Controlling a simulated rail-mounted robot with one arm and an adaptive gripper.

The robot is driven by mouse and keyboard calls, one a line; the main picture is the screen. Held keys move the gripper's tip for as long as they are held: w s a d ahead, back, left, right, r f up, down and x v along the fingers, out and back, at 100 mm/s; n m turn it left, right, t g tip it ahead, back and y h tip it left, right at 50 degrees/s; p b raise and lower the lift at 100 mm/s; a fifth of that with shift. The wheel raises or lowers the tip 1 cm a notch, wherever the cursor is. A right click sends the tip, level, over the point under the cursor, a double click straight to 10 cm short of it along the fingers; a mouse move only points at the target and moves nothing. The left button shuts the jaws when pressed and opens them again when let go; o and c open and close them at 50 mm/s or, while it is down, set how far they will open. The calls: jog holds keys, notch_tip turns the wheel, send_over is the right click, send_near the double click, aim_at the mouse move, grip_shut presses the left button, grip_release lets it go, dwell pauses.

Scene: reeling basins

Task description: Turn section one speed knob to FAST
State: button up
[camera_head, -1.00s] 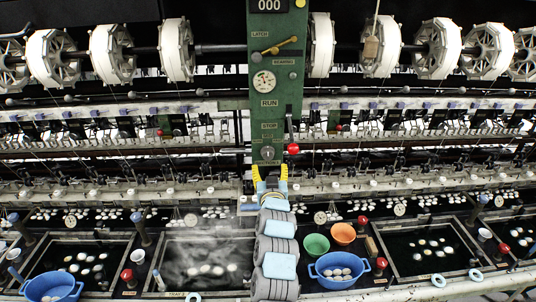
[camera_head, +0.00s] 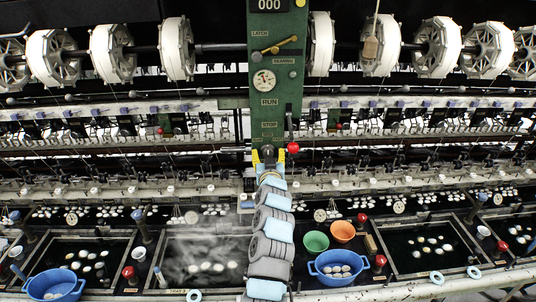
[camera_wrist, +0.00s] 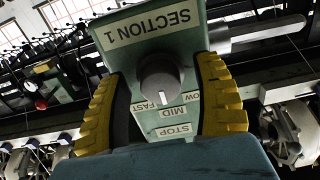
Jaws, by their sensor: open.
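The section one speed knob (camera_wrist: 160,78) is a round grey knob on a pale green panel (camera_wrist: 150,30) marked SECTION 1. FAST, MID, a partly hidden slow label and STOP lie below it in the wrist view. Its white mark points down, near FAST and MID; I cannot tell exactly which. My gripper (camera_wrist: 162,72) is open, its yellow-padded fingers on either side of the knob with gaps showing. In the head view my gripper (camera_head: 268,157) is at the foot of the green control column (camera_head: 276,80), and the knob shows between its fingers.
A red-balled lever (camera_head: 292,147) hangs just right of the column. Below are basins (camera_head: 203,268) with floating white cocoons, a blue bowl (camera_head: 338,281), a green bowl (camera_head: 315,242) and an orange bowl (camera_head: 342,231). White reels (camera_head: 110,53) line the top.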

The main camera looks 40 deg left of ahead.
jog(key=shift+w+a, duration=0.1)
jog(key=shift+c, duration=0.3)
jog(key=c, duration=0.9)
jog(key=shift+f, duration=0.15)
grip_shut()
